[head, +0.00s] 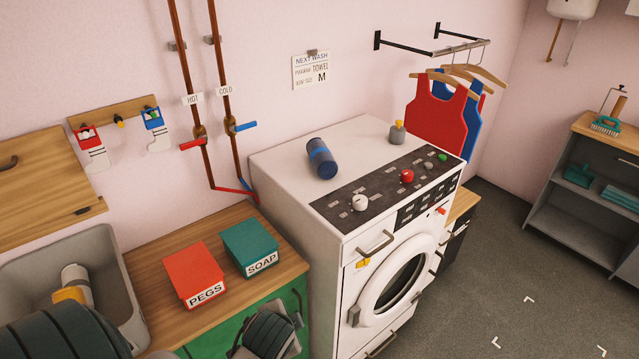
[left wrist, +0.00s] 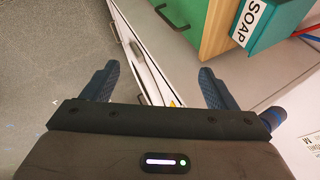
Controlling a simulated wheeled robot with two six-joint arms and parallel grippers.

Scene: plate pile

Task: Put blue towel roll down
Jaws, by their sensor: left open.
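The blue towel roll (head: 322,158) lies on its side on the white top of the washing machine (head: 285,170), behind the dark control panel. It has a lighter blue band. A dark blue rounded shape, likely this roll (left wrist: 277,120), shows at the right of the left wrist view. My left gripper (left wrist: 157,78) is open, with its two blue fingers wide apart and nothing between them. It is apart from the roll. In the head view its fingers cannot be made out. My right gripper is in neither view.
A red PEGS box (head: 194,274) and a green SOAP box (head: 250,247) stand on the wooden counter (head: 190,236) left of the machine. A small grey bottle (head: 397,132) stands at the machine's back right. Red and blue vests hang above. The machine top beside the roll is clear.

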